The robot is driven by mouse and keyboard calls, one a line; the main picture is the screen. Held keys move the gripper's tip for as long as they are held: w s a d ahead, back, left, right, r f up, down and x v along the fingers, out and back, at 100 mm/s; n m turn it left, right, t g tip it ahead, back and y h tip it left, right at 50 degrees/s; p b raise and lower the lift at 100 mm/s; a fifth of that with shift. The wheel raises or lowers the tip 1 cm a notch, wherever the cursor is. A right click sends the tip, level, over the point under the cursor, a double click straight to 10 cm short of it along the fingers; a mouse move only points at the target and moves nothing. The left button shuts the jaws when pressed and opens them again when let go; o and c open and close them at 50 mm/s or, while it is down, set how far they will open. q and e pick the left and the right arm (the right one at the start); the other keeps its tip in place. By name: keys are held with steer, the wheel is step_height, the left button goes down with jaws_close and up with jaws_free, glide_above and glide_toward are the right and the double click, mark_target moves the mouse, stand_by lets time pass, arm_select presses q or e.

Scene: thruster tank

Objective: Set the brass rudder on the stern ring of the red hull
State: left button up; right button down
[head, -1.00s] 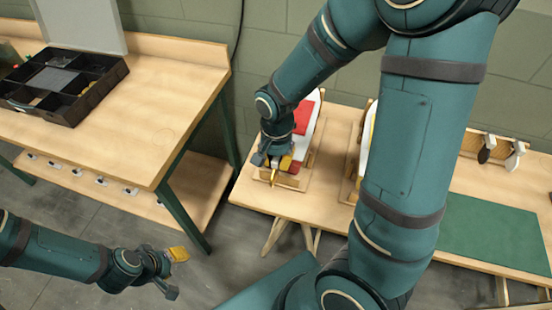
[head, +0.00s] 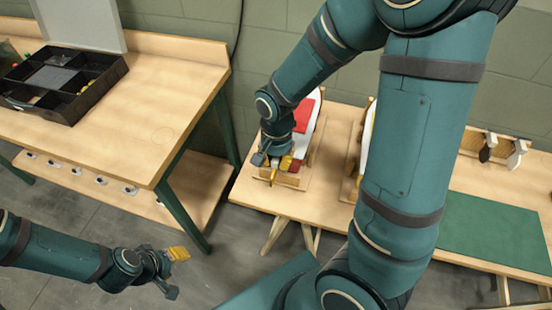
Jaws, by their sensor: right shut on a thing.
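The red hull (head: 303,118), with white along its side, lies in a wooden cradle on the right-hand bench, its near end toward me. My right gripper (head: 273,167) is over that near end, shut on the brass rudder (head: 273,178); only a thin brass sliver shows below the fingers. The gripper hides most of the rudder and the stern ring, so I cannot tell whether they touch. My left gripper (head: 177,273) is open and empty over the floor at the lower left.
A second, white hull (head: 364,135) stands to the right, partly behind my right arm. A green mat (head: 490,232) and a rack with dark and white parts (head: 490,150) are farther right. A black compartment box (head: 88,98) sits on the left bench (head: 165,130).

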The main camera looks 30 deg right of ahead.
arm_select(q)
steer(key=shift+f, duration=0.3)
arm_select(e)
steer(key=shift+f, duration=0.35)
steer(key=c, duration=1)
jaws_free()
steer(key=shift+r+p, duration=2.15)
steer(key=shift+r, duration=0.75)
steer(key=shift+r+p, duration=1)
steer(key=shift+r, duration=0.2)
arm_select(q)
step_height(320, 180, up, 7)
steer(key=w, duration=0.1)
steer(key=shift+a, duration=0.15)
